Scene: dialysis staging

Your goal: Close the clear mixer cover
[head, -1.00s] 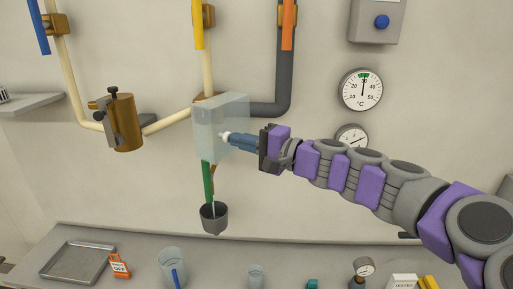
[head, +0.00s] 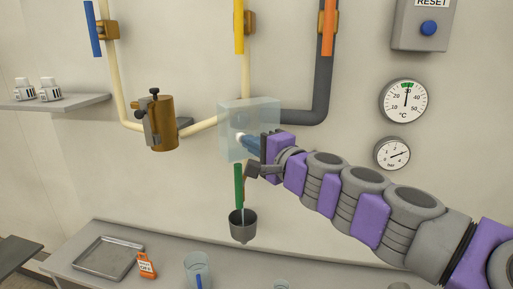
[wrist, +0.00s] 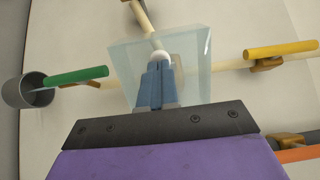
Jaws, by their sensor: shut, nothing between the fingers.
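The clear mixer cover (head: 262,108) is a pale, see-through box on the wall where the cream and dark grey pipes meet. In the head view it looks flat against the wall over the junction. It also shows in the wrist view (wrist: 199,62), right in front of my fingers. My gripper (head: 243,139) is shut and empty, its blue fingers at the cover's lower front.
A green lever (head: 239,186) hangs below the cover over a grey cup (head: 243,226). A brass cylinder (head: 160,124) sits on the pipe at left. Yellow (head: 239,25) and orange (head: 328,33) handles are above. A counter with a metal tray (head: 107,258) lies below.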

